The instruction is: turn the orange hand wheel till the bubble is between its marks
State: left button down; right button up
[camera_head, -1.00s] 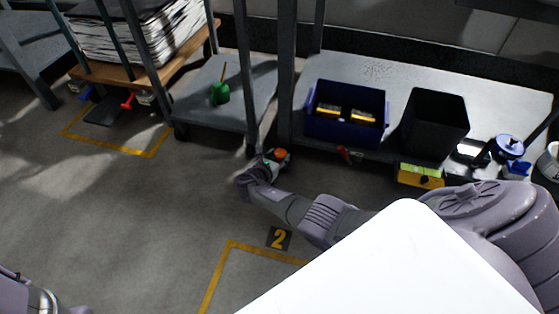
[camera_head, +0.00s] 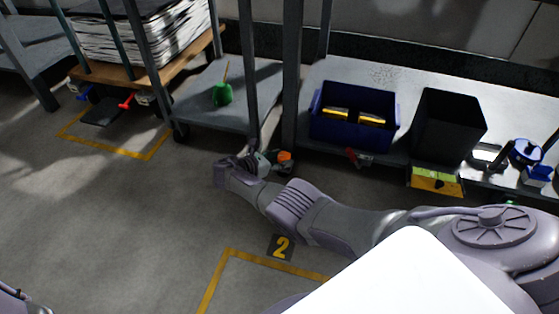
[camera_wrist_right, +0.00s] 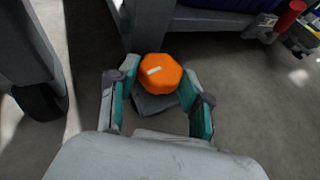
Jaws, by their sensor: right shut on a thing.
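The orange hand wheel (camera_wrist_right: 158,74) has a pale mark on its top and sits on a dark grey block (camera_wrist_right: 157,105) near the floor. In the head view the wheel (camera_head: 285,156) shows small, beside the foot of a rack post. My right gripper (camera_wrist_right: 160,76) has one finger on each side of the wheel and is shut on it. In the head view my right gripper (camera_head: 268,161) reaches in low from the right. No bubble or marks can be made out. Only a bit of my left arm shows at the lower left; its gripper is out of view.
A grey rack post (camera_head: 291,80) stands close behind the wheel. A blue bin (camera_head: 352,134) and a black bin (camera_head: 447,128) stand on the shelf to the right. A yellow box (camera_head: 435,181) is at the shelf's front edge. The floor to the left is clear.

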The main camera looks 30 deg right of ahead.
jog(key=o, duration=1.1)
jog(key=shift+o, duration=0.2)
jog(key=v, duration=1.2)
jog(key=shift+r, duration=0.1)
